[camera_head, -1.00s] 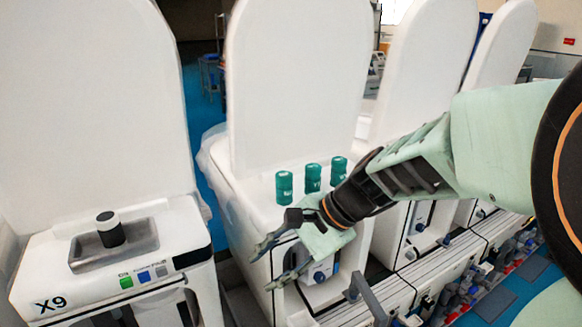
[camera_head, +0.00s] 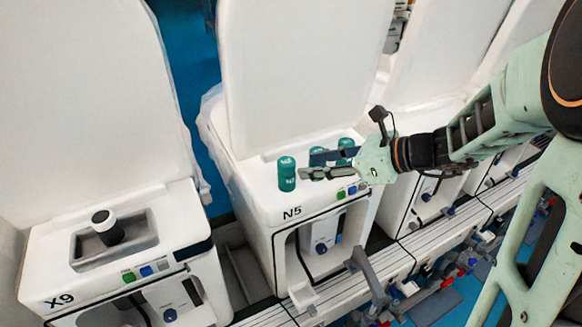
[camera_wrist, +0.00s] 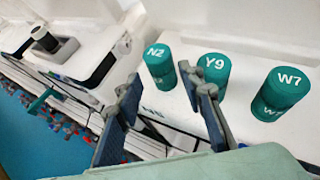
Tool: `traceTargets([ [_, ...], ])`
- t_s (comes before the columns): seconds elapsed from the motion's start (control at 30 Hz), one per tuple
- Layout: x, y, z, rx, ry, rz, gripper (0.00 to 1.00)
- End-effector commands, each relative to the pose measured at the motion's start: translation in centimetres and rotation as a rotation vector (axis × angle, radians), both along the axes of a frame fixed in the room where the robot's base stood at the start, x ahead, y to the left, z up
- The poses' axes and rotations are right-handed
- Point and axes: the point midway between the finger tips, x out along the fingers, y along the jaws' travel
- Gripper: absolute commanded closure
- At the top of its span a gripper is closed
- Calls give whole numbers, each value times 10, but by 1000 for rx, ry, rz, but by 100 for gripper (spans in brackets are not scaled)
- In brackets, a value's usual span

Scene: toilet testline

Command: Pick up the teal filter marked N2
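The teal filter marked N2 (camera_wrist: 158,68) is a short cylinder standing upright on a white unit. In the wrist view it shows between and beyond my two fingertips. In the head view it is the leftmost teal filter (camera_head: 286,176). Two like filters stand in a row with it, marked Y9 (camera_wrist: 213,68) and W7 (camera_wrist: 280,92). My gripper (camera_head: 311,165) is open and empty, its fingers pointing left toward N2 from the right. It also shows in the wrist view (camera_wrist: 160,74). In the head view my fingers partly hide the middle filter.
The filters stand on the unit labelled N5 (camera_head: 262,212), with a tall white panel (camera_head: 300,75) behind them. More white units stand to the right.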

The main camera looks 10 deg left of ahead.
Motion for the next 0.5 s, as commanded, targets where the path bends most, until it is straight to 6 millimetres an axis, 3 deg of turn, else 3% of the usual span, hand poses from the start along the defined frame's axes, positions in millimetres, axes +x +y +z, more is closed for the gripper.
traceTargets([
  [0.5, 17, 54, -29, -2, 2, 4, 64],
])
